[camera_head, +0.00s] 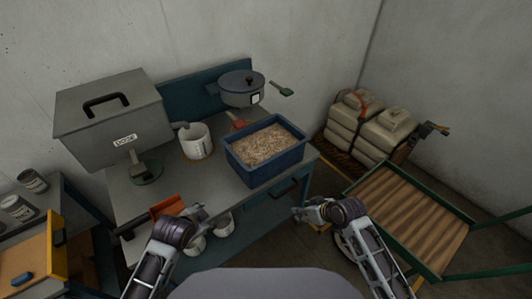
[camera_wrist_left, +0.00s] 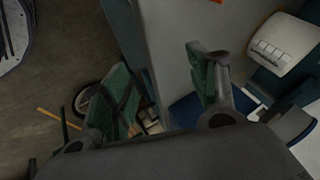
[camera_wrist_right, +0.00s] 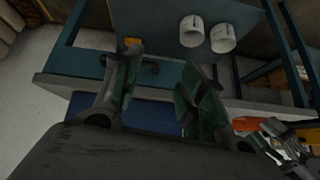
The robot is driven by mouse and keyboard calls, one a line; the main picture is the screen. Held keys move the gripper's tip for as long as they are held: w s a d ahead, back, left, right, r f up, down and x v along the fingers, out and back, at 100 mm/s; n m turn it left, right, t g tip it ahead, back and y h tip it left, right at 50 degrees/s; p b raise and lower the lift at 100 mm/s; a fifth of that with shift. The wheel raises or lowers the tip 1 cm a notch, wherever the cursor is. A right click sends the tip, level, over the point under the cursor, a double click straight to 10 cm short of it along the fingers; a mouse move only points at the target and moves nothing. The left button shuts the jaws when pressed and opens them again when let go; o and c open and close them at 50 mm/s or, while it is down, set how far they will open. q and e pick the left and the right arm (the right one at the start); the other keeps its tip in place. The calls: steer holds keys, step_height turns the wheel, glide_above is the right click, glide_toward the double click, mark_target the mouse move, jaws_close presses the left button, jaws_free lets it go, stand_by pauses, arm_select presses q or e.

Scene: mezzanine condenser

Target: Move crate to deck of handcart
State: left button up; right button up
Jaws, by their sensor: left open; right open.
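The crate (camera_head: 278,174) is a blue open box full of pale shavings. It stands upright on the grey workbench (camera_head: 220,196), near its right end. The handcart's deck (camera_head: 418,213) is brown slatted wood in a green frame, on the floor at right; its slats look bare. My left gripper (camera_head: 196,211) is open in front of the bench, left of and apart from the crate. Its green-padded fingers show in the left wrist view (camera_wrist_left: 165,85). My right gripper (camera_head: 304,213) is open by the bench's right front corner, between crate and handcart, touching neither. Its spread fingers show in the right wrist view (camera_wrist_right: 160,88).
A grey lidded box (camera_head: 115,115), a white tub (camera_head: 196,142) and a lidded pot (camera_head: 242,92) stand on the bench left of and behind the crate. White cups (camera_wrist_right: 208,35) sit below the bench top.

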arm_select(q)
steer(key=w+m, duration=0.1)
steer(key=w+r+m+t, duration=0.1)
steer(key=w+r+m, duration=0.1)
steer(key=shift+w+d+r+t, duration=0.15)
steer(key=shift+w+d+t, duration=0.15)
steer(key=shift+w, duration=0.05)
arm_select(e)
steer(key=w+a+r+n+t+y, duration=0.1)
steer(key=w+r, duration=0.1)
steer(key=w, duration=0.4)
arm_select(q)
steer(key=w+d+r+m+t+h, duration=0.2)
steer(key=w+r+m+t, duration=0.2)
steer(key=w+r+m, duration=0.4)
steer(key=w+m, duration=0.1)
steer(key=m, duration=0.3)
steer(key=shift+w+d+r+m+h, duration=0.25)
steer(key=shift+r+m+h, duration=0.05)
steer(key=shift+r, duration=0.05)
arm_select(e)
steer(key=t+y, duration=0.3)
steer(key=t, duration=0.1)
glide_toward(296, 127)
steer(key=v, duration=0.3)
steer(key=shift+s+a+r, duration=0.1)
steer(key=shift+s+r, duration=0.1)
steer(key=shift+s, duration=0.25)
